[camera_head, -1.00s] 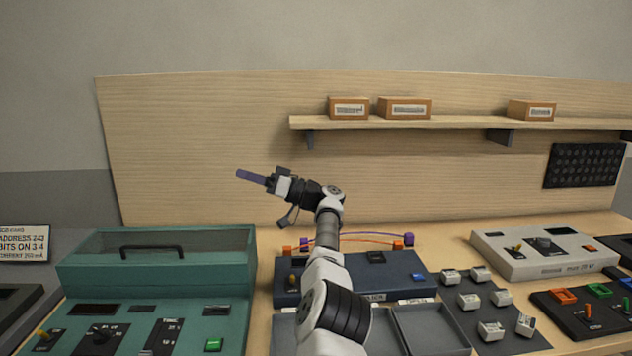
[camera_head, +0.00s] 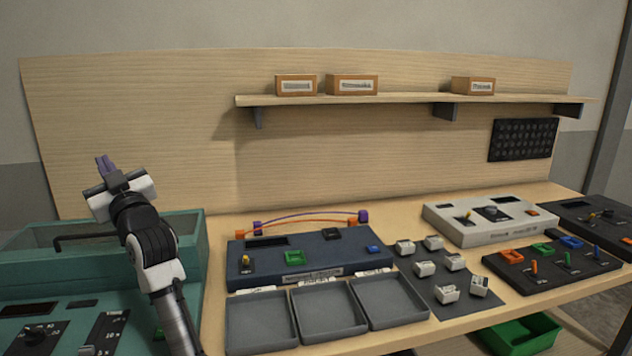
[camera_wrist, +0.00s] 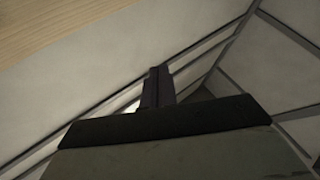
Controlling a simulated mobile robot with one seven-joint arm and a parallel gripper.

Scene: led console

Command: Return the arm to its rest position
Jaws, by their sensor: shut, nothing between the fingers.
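My gripper (camera_head: 105,164) is raised at the left in the head view, above the teal console, with its fingers together and pointing up. It holds nothing. My arm comes up from the bottom edge and hides part of the teal console (camera_head: 190,262). In the wrist view the dark closed fingers (camera_wrist: 157,86) point toward the upper wall and ceiling, and nothing lies close to them.
A dark blue console (camera_head: 345,258) with two cords and grey trays (camera_head: 262,318) stand at the centre. White blocks (camera_head: 424,269), a light grey console (camera_head: 480,232) and a black panel (camera_head: 555,278) are to the right. A shelf (camera_head: 400,100) with boxes runs behind. The air around my gripper is clear.

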